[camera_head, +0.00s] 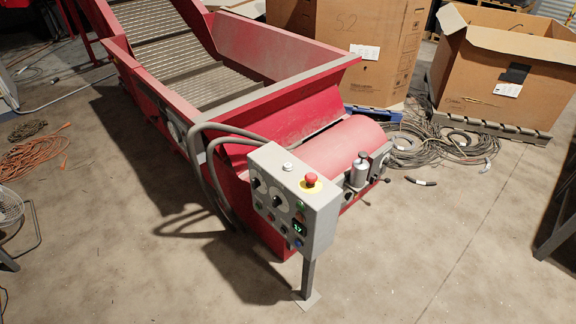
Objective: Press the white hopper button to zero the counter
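The white button (288,167) sits on the top face of the grey control box (318,203), near its far left corner. The box stands on a post at the front end of the red hopper conveyor (300,105). A small counter display (298,228) on the box's front face shows green digits that look like 17. A red mushroom button (311,179) on a yellow ring is on the same top face, to the right of the white button. Neither of my grippers is in view.
Knobs and coloured buttons cover the box's front face. A grey conduit (213,150) curves beside it. Cardboard boxes (500,75) and coiled cables (440,145) stand behind. An orange cable (35,155) lies at left. The floor in front is mostly clear.

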